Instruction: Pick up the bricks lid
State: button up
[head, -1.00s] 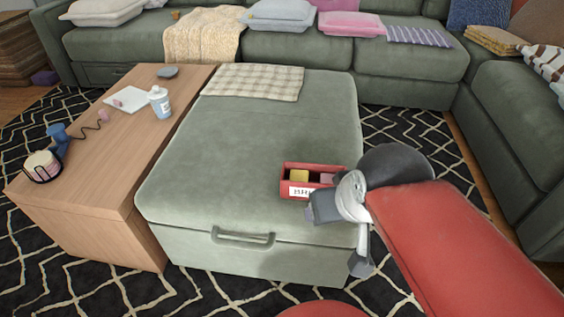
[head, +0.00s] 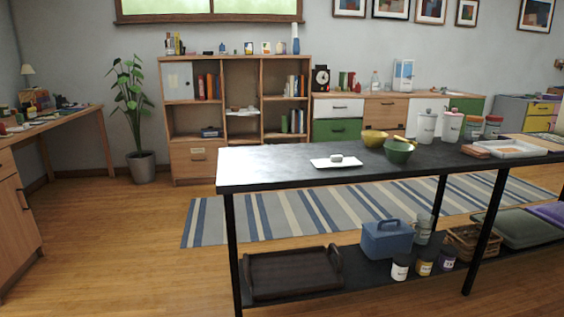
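I cannot make out a bricks lid in the head view, and the red bricks box does not show there. My gripper and arm are out of view. A long dark table (head: 290,165) stands ahead. On its top are a white tray (head: 322,163) with a small pale object (head: 337,157) on it, a yellow bowl (head: 374,138) and a green bowl (head: 398,153). White canisters (head: 426,128) and red-lidded jars (head: 492,127) stand farther right.
The dark table's lower shelf holds a dark wooden tray (head: 293,274), a blue caddy (head: 387,239) and small jars. A wooden bookcase (head: 192,119), low cabinets and a potted plant (head: 142,166) line the back. A desk (head: 83,123) is left. Wooden floor (head: 130,240) at left is clear.

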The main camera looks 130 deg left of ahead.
aim_at(336, 161)
jog(key=u, duration=3.85)
jog(key=z, duration=4.75)
jog(key=k+j+u, duration=0.1)
jog(key=u, duration=0.4)
jog(key=k+j+u, duration=0.1)
jog(key=u, duration=0.35)
jog(key=j+u, duration=0.1)
jog(key=u, duration=0.4)
jog(key=j+u, duration=0.2)
jog(key=u, duration=0.25)
jog(key=k+j+u, duration=0.1)
jog(key=u, duration=0.4)
jog(key=i+j, duration=0.05)
